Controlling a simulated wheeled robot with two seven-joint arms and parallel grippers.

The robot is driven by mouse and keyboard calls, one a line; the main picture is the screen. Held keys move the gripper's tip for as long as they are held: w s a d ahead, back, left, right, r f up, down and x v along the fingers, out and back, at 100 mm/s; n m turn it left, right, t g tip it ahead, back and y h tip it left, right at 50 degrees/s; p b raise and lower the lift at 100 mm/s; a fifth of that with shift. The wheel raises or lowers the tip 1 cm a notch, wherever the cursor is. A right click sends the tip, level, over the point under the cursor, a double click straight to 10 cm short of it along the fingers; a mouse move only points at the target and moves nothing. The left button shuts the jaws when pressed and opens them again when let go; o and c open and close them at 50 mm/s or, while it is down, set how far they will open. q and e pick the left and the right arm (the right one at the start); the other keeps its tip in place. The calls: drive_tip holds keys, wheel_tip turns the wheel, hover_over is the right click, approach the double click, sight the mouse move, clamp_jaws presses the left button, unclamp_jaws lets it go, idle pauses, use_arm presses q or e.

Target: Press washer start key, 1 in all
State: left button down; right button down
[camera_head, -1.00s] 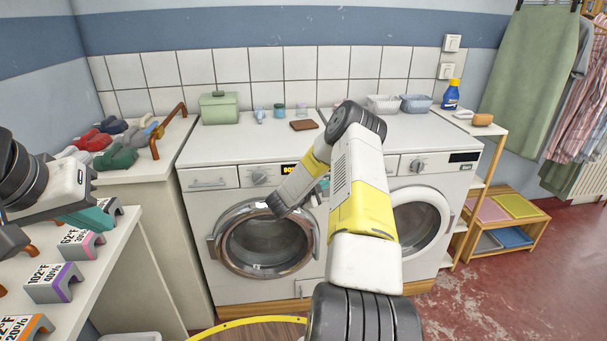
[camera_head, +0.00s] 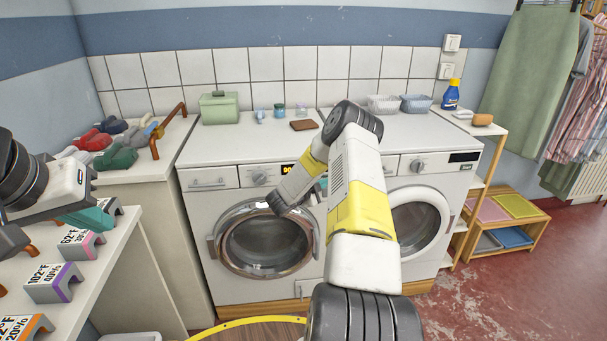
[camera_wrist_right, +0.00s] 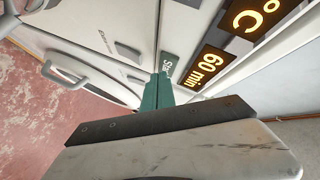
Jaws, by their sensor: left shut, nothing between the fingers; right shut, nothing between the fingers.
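The washer (camera_head: 199,210), white with a chrome-ringed round door (camera_head: 262,240), stands at the centre left. Its lit display shows in part beside my right arm; in the right wrist view the display (camera_wrist_right: 212,67) reads "60 min" and "°C". The start key (camera_wrist_right: 168,66), a grey-green key lettered "Sta…", lies beside the display. My right gripper (camera_wrist_right: 159,84) is shut and empty, its teal fingertips at the start key's lower edge; I cannot tell whether they touch it. My right arm mostly hides this gripper in the head view. My left gripper (camera_head: 92,216) is shut at the left.
A second white machine (camera_head: 462,182) stands right of the washer. A counter with folded coloured cloths (camera_head: 113,150) and a table with numbered tags (camera_head: 53,284) are at the left. A wooden shelf (camera_head: 505,222) stands right; red floor there is open.

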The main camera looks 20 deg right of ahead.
drive_tip(key=shift+w+d, duration=0.1)
drive_tip(key=shift+w, duration=0.3)
idle(0.3)
drive_tip(key=shift+s+a, duration=0.2)
drive_tip(key=shift+s, duration=0.7)
